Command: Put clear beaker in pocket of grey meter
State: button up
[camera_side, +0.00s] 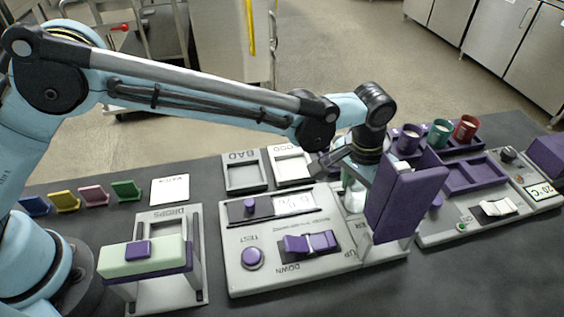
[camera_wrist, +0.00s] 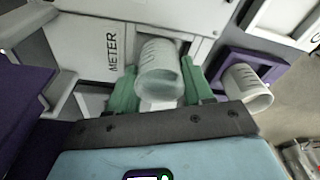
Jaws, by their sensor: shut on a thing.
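A clear beaker (camera_wrist: 158,68) with faint marks is held between the green fingers of my gripper (camera_wrist: 160,88), seen in the wrist view. In the side view the beaker (camera_side: 354,197) hangs below my gripper (camera_side: 350,178), partly hidden by the tall purple block. The grey meter (camera_wrist: 97,62), with METER printed on it, lies just beyond the beaker in the wrist view. The beaker covers part of the meter's recess, so I cannot tell whether its base is inside. The side view shows the grey panel (camera_side: 240,285) beside it.
The tall purple block (camera_side: 405,200) stands right beside my gripper. A second clear beaker (camera_wrist: 246,88) sits by a purple frame (camera_wrist: 225,62) in the wrist view. Purple, green and red mugs (camera_side: 441,132) stand at the back right. GOOD and BAD trays (camera_side: 245,172) lie behind the panel.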

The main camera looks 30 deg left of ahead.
aim_at(350, 207)
jog(key=o, duration=1.1)
jog(key=shift+c, duration=0.2)
notch_tip(350, 207, up, 11)
jog(key=s, duration=0.2)
jog(key=a+r+n+t, duration=0.1)
jog(key=a+r, duration=0.4)
jog(key=a, duration=0.6)
jog(key=s+a+f+n+t, duration=0.1)
jog(key=s+a+f+t, duration=0.1)
jog(key=s+a, duration=0.4)
jog(key=s+a+f+n+t, duration=0.2)
jog(key=s+a, duration=0.4)
jog(key=a, duration=1.1)
jog(key=shift+a+f+t+y, duration=0.15)
jog(key=shift+f+t+y, duration=0.15)
jog(key=shift+f+t, duration=0.15)
